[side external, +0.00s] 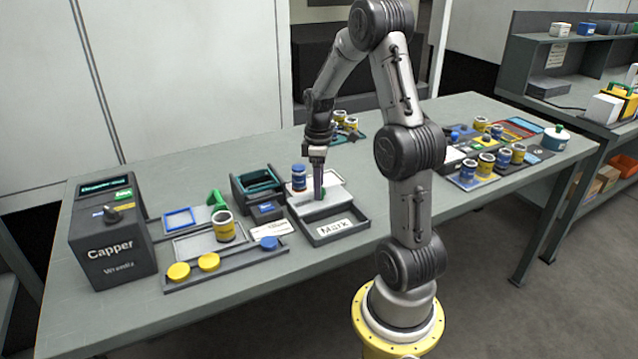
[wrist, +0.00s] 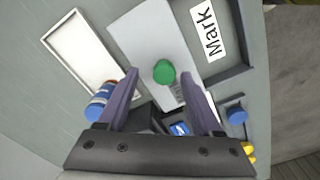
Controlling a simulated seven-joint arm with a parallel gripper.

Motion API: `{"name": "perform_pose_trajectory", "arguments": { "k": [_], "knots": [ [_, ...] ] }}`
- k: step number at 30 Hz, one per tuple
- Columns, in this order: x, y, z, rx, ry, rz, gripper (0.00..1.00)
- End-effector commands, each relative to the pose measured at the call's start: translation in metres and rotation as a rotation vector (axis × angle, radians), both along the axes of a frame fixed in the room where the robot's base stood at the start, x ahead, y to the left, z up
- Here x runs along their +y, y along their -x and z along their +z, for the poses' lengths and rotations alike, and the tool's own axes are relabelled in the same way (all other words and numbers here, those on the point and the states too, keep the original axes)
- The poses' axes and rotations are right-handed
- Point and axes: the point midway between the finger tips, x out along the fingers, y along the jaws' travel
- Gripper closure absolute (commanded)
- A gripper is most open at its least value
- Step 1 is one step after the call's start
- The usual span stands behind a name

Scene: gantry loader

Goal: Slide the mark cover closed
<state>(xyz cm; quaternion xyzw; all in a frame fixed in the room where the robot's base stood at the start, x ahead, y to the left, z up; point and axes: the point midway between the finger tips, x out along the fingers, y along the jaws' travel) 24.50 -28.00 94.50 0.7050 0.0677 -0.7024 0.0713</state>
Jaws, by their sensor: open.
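The mark cover (side external: 329,187) is a light grey plate with a green knob (side external: 321,194). It lies over the back part of the dark Mark tray (side external: 340,239), whose front part, with the white "Mark" label (side external: 334,228), is uncovered. In the wrist view the cover (wrist: 150,35) and green knob (wrist: 164,72) show beside the label (wrist: 207,34). My gripper (side external: 318,184) is low over the cover, pointing down. In the wrist view its open fingers (wrist: 160,76) appear on either side of the knob; I cannot tell whether they touch it.
A blue-capped jar (side external: 299,178) stands close left of my fingers; it also shows in the wrist view (wrist: 101,102). Left are a dark bin (side external: 256,184), a tray with yellow and blue lids (side external: 225,262) and the Capper (side external: 112,238). Several jars (side external: 486,163) stand right.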

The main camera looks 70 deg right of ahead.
Motion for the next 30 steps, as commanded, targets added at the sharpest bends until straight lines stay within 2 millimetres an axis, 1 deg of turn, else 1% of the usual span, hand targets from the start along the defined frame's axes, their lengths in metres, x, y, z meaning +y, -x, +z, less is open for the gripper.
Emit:
{"name": "perform_pose_trajectory", "arguments": {
  "k": [5, 8, 11, 18, 21, 24, 27, 30],
  "knots": [
    [0.000, 0.001, 0.003, 0.001, -0.002, 0.000, 0.33],
    [0.000, 0.000, 0.013, 0.000, 0.000, 0.000, 0.33],
    [0.000, 0.000, 0.031, -0.003, 0.003, 0.000, 0.33],
    [0.000, 0.000, 0.084, -0.003, 0.004, 0.000, 0.33],
    [0.000, 0.000, 0.103, -0.003, 0.003, 0.000, 0.33],
    [0.000, 0.000, 0.119, -0.003, 0.003, 0.000, 0.33],
    [0.000, 0.000, 0.130, -0.001, 0.001, 0.000, 0.33],
    [0.001, 0.000, 0.136, -0.001, 0.001, 0.000, 0.33]
  ]
}}
